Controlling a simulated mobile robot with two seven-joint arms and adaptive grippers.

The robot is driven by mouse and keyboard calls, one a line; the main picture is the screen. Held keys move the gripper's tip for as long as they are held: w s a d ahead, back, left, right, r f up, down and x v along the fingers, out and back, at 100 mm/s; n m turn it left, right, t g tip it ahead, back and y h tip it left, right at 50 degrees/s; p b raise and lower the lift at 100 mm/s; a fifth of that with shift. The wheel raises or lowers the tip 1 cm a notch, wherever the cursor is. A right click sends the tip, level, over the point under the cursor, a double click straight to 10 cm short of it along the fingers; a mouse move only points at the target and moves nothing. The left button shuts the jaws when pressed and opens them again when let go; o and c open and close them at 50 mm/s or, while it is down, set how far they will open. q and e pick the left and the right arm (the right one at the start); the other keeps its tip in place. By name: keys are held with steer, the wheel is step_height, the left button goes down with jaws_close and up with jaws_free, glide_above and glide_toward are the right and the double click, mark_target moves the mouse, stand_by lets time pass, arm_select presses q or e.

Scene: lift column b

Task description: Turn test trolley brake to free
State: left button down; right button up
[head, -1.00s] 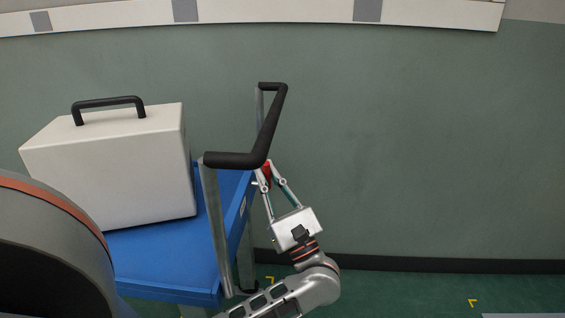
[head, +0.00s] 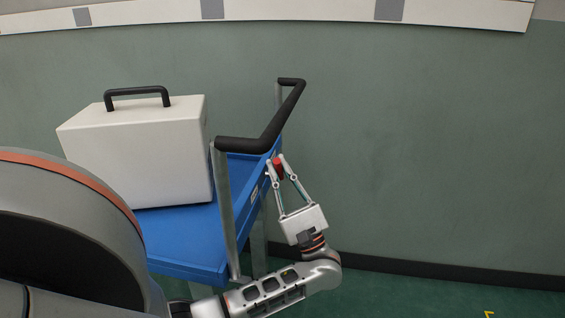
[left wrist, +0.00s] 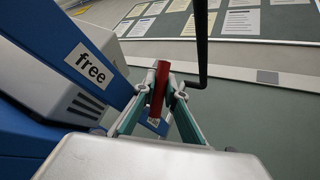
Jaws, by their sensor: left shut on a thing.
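The blue test trolley (head: 190,225) stands left of centre in the head view, with a black push handle (head: 270,137) on grey posts. Its red brake lever (head: 279,170) is at the trolley's right end, below the handle. My left gripper (head: 276,163) is shut on the red lever, its fingers on either side of it. In the left wrist view the red lever (left wrist: 159,88) stands between the fingertips, slightly tilted. A white label reading "free" (left wrist: 90,65) is on the blue panel left of the lever. The lever's pivot is hidden. My right gripper is out of view.
A white case (head: 140,150) with a black handle sits on the trolley's top. A green-grey wall (head: 430,150) stands behind. The floor right of the trolley looks clear. Sheets on a board (left wrist: 243,20) show far off in the wrist view.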

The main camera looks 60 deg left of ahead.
arm_select(q)
steer(key=shift+f, duration=0.15)
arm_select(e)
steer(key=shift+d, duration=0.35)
arm_select(q)
steer(key=c, duration=2)
jaws_free()
steer(key=shift+c, duration=0.2)
steer(key=v, duration=1.2)
